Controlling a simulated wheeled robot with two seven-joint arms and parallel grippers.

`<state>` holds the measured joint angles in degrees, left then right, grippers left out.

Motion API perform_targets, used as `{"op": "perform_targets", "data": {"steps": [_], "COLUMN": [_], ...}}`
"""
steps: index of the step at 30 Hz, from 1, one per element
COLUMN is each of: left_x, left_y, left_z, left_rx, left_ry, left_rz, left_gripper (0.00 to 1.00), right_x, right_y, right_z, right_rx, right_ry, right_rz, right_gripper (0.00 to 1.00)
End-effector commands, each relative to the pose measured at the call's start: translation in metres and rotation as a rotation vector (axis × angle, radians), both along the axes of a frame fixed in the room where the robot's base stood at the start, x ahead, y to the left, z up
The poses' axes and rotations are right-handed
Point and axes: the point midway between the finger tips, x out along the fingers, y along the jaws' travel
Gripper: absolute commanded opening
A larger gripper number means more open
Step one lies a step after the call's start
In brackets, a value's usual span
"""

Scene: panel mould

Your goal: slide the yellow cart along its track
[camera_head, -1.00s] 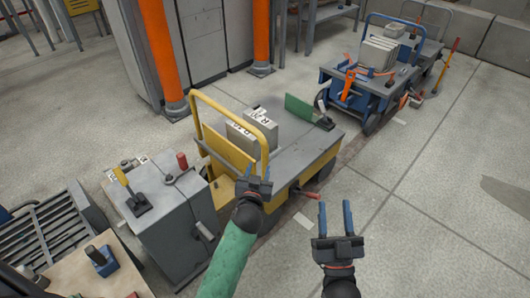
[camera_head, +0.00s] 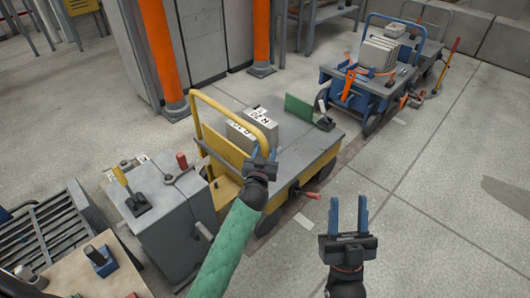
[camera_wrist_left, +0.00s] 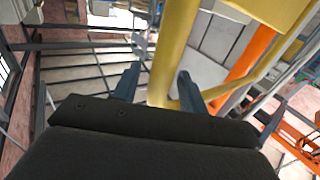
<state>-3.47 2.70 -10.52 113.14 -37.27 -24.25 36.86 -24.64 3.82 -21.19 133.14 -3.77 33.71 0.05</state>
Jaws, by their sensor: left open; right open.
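The yellow cart (camera_head: 310,152) stands on its track in the middle of the head view, with a grey top and a yellow push handle (camera_head: 232,109) at its near left end. My left gripper (camera_head: 264,154) is open at the right post of that handle. In the left wrist view the yellow handle tube (camera_wrist_left: 172,50) runs between the two open fingers (camera_wrist_left: 157,88); I cannot tell whether they touch it. My right gripper (camera_head: 349,216) is open and empty over the floor, to the right of the cart.
Grey blocks (camera_head: 262,126) and a green plate (camera_head: 299,109) sit on the cart. A red-tipped lever (camera_head: 313,195) sticks out of its near side. A grey control box (camera_head: 165,215) stands close on the left. A blue cart (camera_head: 372,88) stands farther along.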

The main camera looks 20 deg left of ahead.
Motion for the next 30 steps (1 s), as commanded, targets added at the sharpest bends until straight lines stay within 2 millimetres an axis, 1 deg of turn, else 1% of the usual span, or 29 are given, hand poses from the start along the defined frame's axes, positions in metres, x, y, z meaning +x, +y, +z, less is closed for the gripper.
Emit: {"op": "perform_targets", "data": {"steps": [3,11,14,15,18,25,30], "left_x": [0.004,0.005,0.005,0.005,0.005,0.006,0.017], "left_y": [0.000,0.000,0.000,0.000,0.000,0.001,0.003], "left_z": [0.000,0.000,0.000,0.000,0.000,0.000,0.001], "left_rx": [0.001,0.000,0.000,0.001,0.000,0.000,-0.001], "left_ry": [0.000,0.001,0.001,0.001,0.001,0.001,0.001], "left_rz": [0.000,0.000,0.000,0.000,0.000,0.000,0.000], "left_gripper": [0.43,0.43,0.25,0.17,0.00,0.00,0.00], "right_x": [-0.001,-0.002,-0.002,-0.002,-0.002,-0.002,0.002], "right_y": [0.000,-0.001,-0.001,-0.001,-0.001,-0.001,0.001], "right_z": [0.002,0.004,0.004,0.003,0.003,0.004,0.000], "right_rx": [0.002,0.005,0.004,0.004,0.004,0.004,-0.001], "right_ry": [-0.009,-0.016,-0.016,-0.016,-0.015,-0.013,0.011], "right_rz": [0.000,0.000,-0.001,-0.001,-0.001,0.000,0.001], "right_gripper": [0.43,0.43,0.43,0.43,0.43,0.43,0.43]}}
